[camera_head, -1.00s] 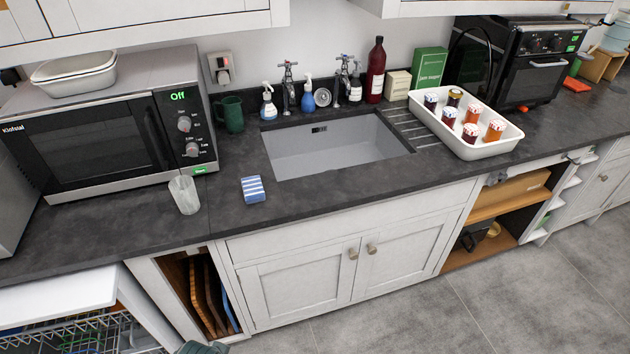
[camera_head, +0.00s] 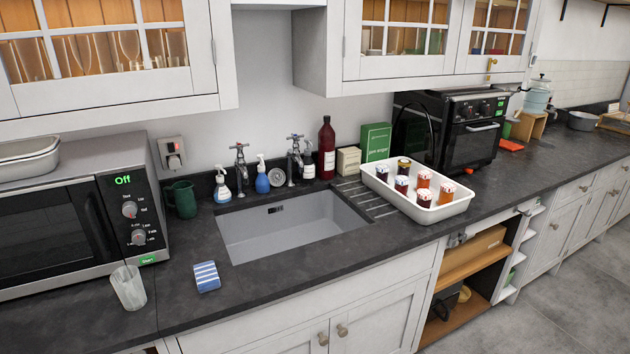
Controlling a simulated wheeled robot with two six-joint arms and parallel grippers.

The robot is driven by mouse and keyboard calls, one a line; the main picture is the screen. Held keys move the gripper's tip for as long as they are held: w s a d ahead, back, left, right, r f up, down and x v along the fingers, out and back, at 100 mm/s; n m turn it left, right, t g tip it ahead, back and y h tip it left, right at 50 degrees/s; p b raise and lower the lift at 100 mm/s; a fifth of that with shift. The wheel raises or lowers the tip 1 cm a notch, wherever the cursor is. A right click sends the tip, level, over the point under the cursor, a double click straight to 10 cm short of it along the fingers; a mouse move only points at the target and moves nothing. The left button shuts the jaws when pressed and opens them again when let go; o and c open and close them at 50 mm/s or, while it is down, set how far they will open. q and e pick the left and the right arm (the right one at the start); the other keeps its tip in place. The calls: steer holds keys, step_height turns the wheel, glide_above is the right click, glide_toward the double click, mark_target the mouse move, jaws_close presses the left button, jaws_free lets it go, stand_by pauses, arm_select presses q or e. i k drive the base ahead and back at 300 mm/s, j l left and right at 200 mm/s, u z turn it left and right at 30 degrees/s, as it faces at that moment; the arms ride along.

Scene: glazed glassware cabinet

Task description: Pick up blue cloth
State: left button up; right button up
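A small folded blue cloth with white stripes (camera_head: 207,277) lies flat on the dark worktop, in front of the sink's left front corner. It is fully visible and nothing touches it. Neither of my grippers shows in the head view.
A clear glass (camera_head: 128,287) stands left of the cloth, before the microwave (camera_head: 60,235). The sink (camera_head: 290,225) lies to the right behind it. A white tray (camera_head: 435,212) holds several jars. A green mug (camera_head: 181,199) stands behind. Worktop around the cloth is clear.

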mark_target(206, 276)
steer(key=i+l+u, duration=0.1)
steer(key=u, duration=0.65)
